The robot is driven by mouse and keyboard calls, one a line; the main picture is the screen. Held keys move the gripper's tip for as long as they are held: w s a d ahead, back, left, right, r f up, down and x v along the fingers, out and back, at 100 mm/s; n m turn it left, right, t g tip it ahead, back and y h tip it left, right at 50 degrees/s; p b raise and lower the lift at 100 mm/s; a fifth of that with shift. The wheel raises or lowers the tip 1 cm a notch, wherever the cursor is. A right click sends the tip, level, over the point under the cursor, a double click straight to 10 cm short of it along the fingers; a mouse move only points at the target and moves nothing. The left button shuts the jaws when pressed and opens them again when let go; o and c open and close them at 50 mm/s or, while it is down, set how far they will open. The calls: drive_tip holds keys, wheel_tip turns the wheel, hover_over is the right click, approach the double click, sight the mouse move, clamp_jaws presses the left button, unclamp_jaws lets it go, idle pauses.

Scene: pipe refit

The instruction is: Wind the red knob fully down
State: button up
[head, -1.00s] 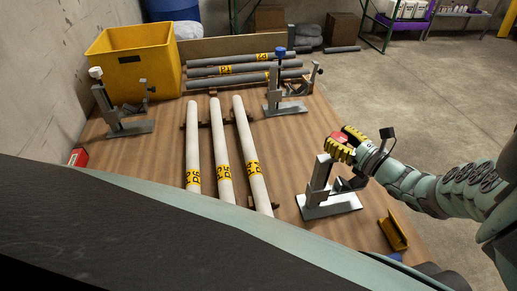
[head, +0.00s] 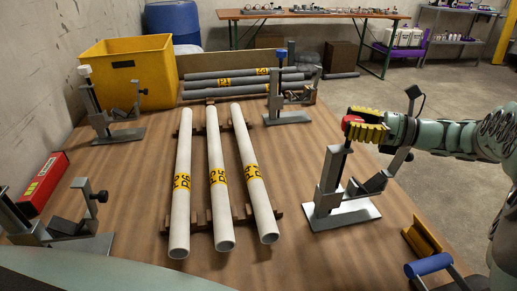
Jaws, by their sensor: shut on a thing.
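The red knob (head: 351,122) tops the screw of a grey metal clamp (head: 333,190) at the right side of the wooden table. My gripper (head: 358,127) comes in from the right with its yellow-padded fingers shut around the red knob. The fingers hide part of the knob. A length of dark screw shows between the knob and the clamp's upright block. The clamp's flat base rests on the table, and its V-shaped rest (head: 372,184) is empty.
White pipes (head: 216,180) lie on wooden racks mid-table, grey pipes (head: 240,80) behind. Other clamps stand at left: white-knobbed (head: 100,105) and another (head: 75,220). A blue-knobbed clamp (head: 287,110) stands at back. A yellow bin (head: 127,75) is at back left. A yellow bracket (head: 422,238) lies front right.

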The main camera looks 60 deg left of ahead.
drive_tip(key=shift+f, duration=0.15)
idle(0.3)
drive_tip(key=o, duration=1.2)
wheel_tip(320, 180, up, 8)
drive_tip(key=shift+r, duration=0.1)
drive_tip(key=shift+w+r, duration=0.2)
drive_tip(key=shift+r, duration=0.2)
drive_tip(key=shift+s+r, duration=0.15)
drive_tip(key=shift+r, duration=0.35)
drive_tip(key=shift+r, duration=0.1)
